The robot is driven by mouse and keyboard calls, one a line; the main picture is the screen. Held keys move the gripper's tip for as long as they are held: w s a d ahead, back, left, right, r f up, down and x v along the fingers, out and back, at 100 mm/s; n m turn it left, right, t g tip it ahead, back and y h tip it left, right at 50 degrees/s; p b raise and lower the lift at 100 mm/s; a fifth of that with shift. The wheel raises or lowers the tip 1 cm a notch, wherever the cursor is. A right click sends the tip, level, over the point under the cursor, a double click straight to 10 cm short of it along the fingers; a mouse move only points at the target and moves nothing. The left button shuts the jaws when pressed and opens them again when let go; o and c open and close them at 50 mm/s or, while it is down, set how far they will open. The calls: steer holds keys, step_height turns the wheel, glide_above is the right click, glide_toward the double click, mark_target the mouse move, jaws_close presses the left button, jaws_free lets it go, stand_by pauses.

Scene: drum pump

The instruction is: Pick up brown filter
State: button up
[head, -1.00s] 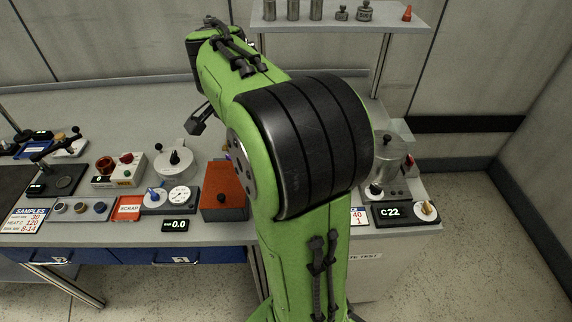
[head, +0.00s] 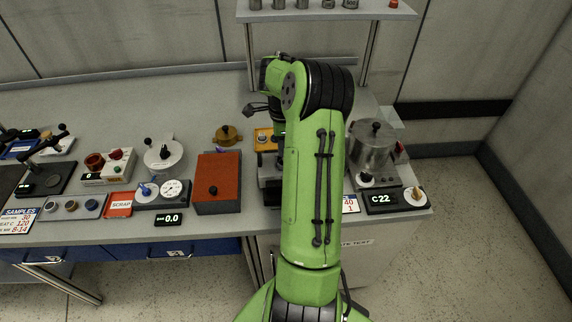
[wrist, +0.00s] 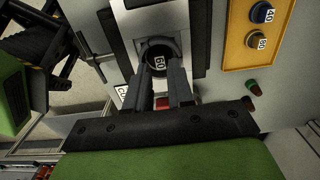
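In the wrist view, a small round brownish piece (wrist: 255,40), which looks like the brown filter, sits in a yellow-orange tray at the upper right. A blue round piece (wrist: 262,12) is beside it. My gripper (wrist: 160,68) has its two fingers apart, left of the tray. A dark round piece with a white number label (wrist: 158,58) shows between and beyond the fingertips, in a grey metal fixture. I see no clear grip on it. In the head view, my arm hides my gripper and part of the orange tray (head: 264,141).
A metal pot (head: 373,146) stands to the right. The bench is clear at the back left.

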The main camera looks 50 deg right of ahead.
step_height(320, 180, down, 4)
steer(key=shift+s+r, duration=0.1)
steer(key=shift+r, duration=0.1)
steer(key=shift+s+a+f, duration=0.1)
steer(key=shift+f, duration=0.25)
steer(key=shift+s+a+f, duration=0.1)
steer(key=shift+s+a, duration=0.05)
steer(key=shift+a, duration=0.05)
jaws_close()
steer(key=shift+f, duration=0.1)
steer(key=shift+w+d+f, duration=0.1)
steer(key=shift+w+d, duration=0.1)
steer(key=shift+d, duration=0.05)
